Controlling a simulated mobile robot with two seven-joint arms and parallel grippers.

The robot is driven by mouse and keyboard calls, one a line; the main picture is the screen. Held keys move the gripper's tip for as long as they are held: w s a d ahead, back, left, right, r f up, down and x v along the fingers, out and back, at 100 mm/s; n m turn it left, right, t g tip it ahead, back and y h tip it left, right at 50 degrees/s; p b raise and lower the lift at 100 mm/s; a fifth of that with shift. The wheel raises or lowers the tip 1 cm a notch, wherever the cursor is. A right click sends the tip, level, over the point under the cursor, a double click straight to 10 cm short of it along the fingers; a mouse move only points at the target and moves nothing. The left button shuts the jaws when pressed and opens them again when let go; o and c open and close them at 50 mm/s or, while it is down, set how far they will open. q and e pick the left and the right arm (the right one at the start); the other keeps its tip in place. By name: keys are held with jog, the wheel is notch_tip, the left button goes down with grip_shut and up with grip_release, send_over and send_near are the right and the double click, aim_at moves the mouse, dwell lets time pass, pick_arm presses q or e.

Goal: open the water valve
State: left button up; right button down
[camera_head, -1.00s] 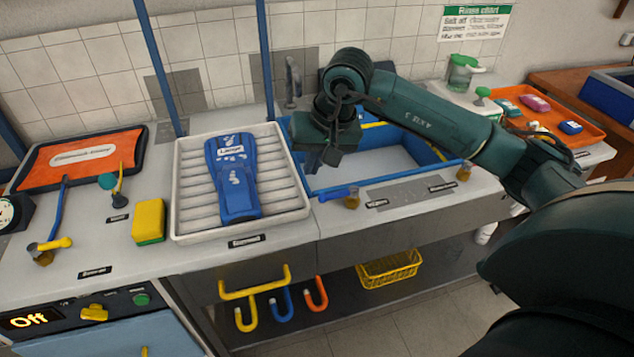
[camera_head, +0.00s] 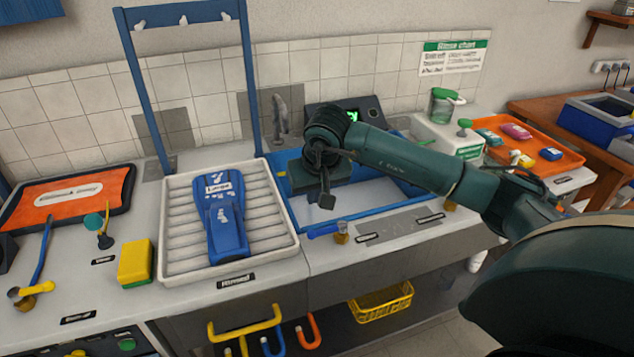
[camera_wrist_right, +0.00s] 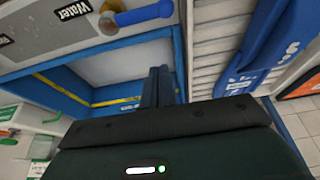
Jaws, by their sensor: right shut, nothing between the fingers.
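The water valve (camera_head: 340,234) has a blue lever on a brass body and stands on the counter's front strip, before the blue-rimmed sink. Its lever points left along the edge. The valve's blue lever (camera_wrist_right: 146,14) also shows at the top of the right wrist view, with a "Water" label (camera_wrist_right: 75,9) by it. My right gripper (camera_head: 326,202) is shut and empty over the sink's front left part, behind the valve and apart from it. Its closed fingers (camera_wrist_right: 160,86) show in the wrist view. My left gripper is not in view.
A white ribbed tray (camera_head: 170,240) with a blue device (camera_head: 222,215) stands left of the sink (camera_head: 290,205). A yellow sponge (camera_head: 135,262) lies left of the tray. A second brass fitting (camera_head: 450,206) sits farther right on the front strip.

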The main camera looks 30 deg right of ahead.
aim_at(326, 231)
jog(key=x, duration=0.4)
jog(key=s+p, duration=0.1)
jog(key=s, duration=0.2)
jog(key=shift+s+a+f+p, duration=0.1)
jog(key=shift+a+p, duration=0.25)
jog(key=shift+a, duration=0.05)
jog(key=shift+s+f, duration=0.1)
jog(key=shift+s, duration=0.15)
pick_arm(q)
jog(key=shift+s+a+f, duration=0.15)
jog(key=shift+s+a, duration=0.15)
pick_arm(e)
jog(key=shift+a, duration=0.1)
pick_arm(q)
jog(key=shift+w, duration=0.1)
pick_arm(e)
jog(key=shift+s+f, duration=0.1)
jog(key=shift+n, duration=0.3)
jog(key=shift+s+b, duration=0.1)
jog(key=shift+b, duration=0.2)
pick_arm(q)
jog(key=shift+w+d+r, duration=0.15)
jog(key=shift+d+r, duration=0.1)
